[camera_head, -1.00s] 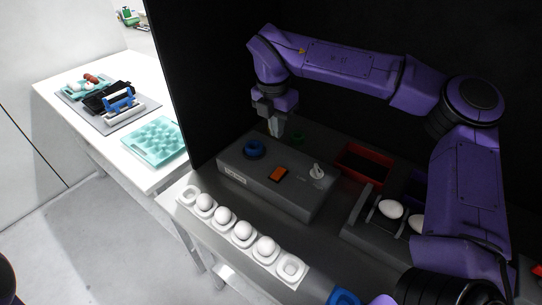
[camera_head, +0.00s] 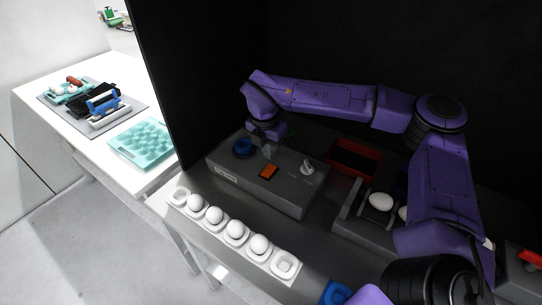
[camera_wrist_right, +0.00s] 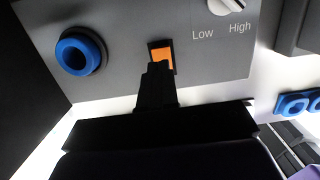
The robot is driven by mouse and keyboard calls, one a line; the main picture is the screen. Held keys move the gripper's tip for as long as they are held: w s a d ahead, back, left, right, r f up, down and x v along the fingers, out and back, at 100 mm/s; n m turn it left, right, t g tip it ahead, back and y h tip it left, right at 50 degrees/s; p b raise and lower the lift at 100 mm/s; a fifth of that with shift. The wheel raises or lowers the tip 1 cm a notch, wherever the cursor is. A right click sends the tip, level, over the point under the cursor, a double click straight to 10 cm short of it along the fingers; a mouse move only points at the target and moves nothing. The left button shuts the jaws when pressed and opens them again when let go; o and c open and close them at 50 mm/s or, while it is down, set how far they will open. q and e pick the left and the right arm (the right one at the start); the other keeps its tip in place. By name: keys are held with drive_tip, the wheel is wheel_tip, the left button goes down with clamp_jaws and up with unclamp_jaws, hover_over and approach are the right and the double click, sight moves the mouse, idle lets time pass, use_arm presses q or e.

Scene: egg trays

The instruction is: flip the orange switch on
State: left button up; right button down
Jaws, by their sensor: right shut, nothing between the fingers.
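The orange switch (camera_head: 268,172) sits in the top of a grey control box (camera_head: 285,190). In the right wrist view the orange switch (camera_wrist_right: 161,55) shows just beyond the fingertips. My right gripper (camera_head: 268,153) is shut and empty, with its tips at or just above the switch. In the right wrist view my right gripper (camera_wrist_right: 158,68) overlaps the near edge of the switch; I cannot tell whether they touch. My left gripper is not in view.
A blue ring button (camera_head: 243,147) and a white knob (camera_head: 307,166) flank the switch on the box. A row of white egg cups (camera_head: 284,264) with several eggs stands in front. A red bin (camera_head: 354,157) lies behind to the right.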

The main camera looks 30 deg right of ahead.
sight(271, 166)
drive_tip(key=f, duration=0.2)
drive_tip(key=f+p, duration=0.1)
drive_tip(key=f, duration=0.1)
drive_tip(key=shift+w+d+f, duration=0.1)
drive_tip(key=shift+w+d, duration=0.05)
drive_tip(key=shift+d, duration=0.1)
